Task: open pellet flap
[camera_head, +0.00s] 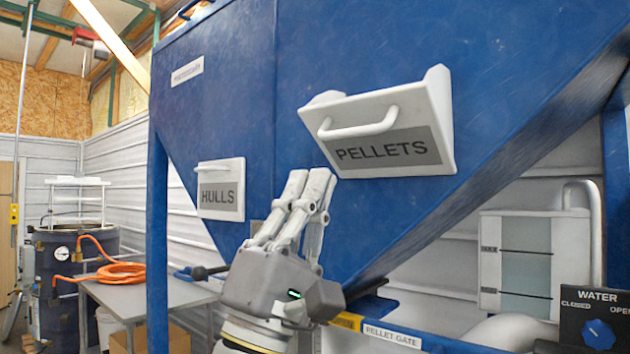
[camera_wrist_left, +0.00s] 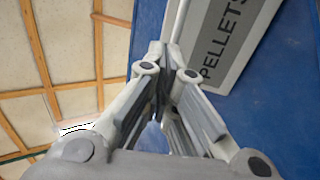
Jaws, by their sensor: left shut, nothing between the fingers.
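The white pellet flap (camera_head: 395,130), labelled PELLETS, is on the blue hopper face. Its top edge leans outward, and a side wall shows at its right, so it stands tilted open. Its white bar handle (camera_head: 360,126) runs across the upper part of its front. My left gripper (camera_head: 309,176) is shut and empty, fingers pointing up, just left of and below the flap's lower left corner in the head view. In the left wrist view the fingertips (camera_wrist_left: 162,52) overlap the flap's edge (camera_wrist_left: 222,38); I cannot tell whether they touch it. My right gripper is not in view.
A HULLS flap (camera_head: 220,189) sits flat on the hopper's left. Below are a blue rail with a PELLET GATE label (camera_head: 392,335) and a WATER knob (camera_head: 598,334). A table (camera_head: 150,294) with an orange hose (camera_head: 115,273) stands at left.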

